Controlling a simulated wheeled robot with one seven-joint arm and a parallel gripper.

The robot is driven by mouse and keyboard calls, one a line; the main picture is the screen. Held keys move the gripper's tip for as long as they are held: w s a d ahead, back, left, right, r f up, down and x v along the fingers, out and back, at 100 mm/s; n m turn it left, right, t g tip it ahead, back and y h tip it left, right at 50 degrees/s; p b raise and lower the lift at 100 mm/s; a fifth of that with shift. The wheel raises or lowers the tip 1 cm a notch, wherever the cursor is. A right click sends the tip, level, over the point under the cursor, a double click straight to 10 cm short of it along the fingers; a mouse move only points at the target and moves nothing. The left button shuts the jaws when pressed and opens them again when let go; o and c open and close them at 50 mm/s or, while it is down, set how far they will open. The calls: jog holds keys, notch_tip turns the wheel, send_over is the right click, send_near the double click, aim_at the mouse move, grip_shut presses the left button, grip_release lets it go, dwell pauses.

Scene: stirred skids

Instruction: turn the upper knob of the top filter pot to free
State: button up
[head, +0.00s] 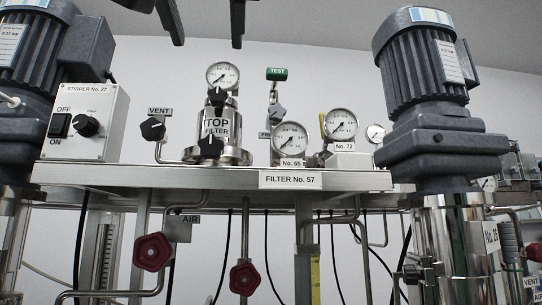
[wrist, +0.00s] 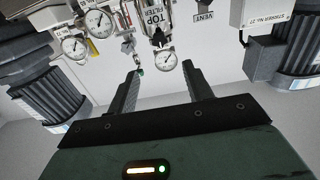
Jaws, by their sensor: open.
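The top filter pot (head: 232,128) is a shiny metal pot labelled TOP FILTER, standing on the steel shelf. Its black upper knob (head: 216,97) sits just below the pot's round gauge (head: 222,76). A second black knob (head: 211,145) sits below the label. My gripper (head: 208,43) shows at the top edge of the head view as two dark fingers, apart and empty, above the gauge. In the wrist view, which is upside down, the open gripper (wrist: 162,69) has the pot's gauge (wrist: 166,60) between its fingertips, farther away. Marks around the upper knob are too small to read.
Large motors (head: 425,90) flank both sides. The wall area above the pot is clear.

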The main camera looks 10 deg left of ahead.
aim_at(217, 93)
jog(key=p+x, duration=0.4)
jog(key=x, duration=0.7)
jog(key=shift+w+a+r, duration=0.1)
jog(key=shift+w+a, duration=0.05)
jog(key=shift+w, duration=0.1)
jog(key=shift+w+a, duration=0.2)
jog(key=shift+w, duration=0.5)
jog(key=c, duration=1)
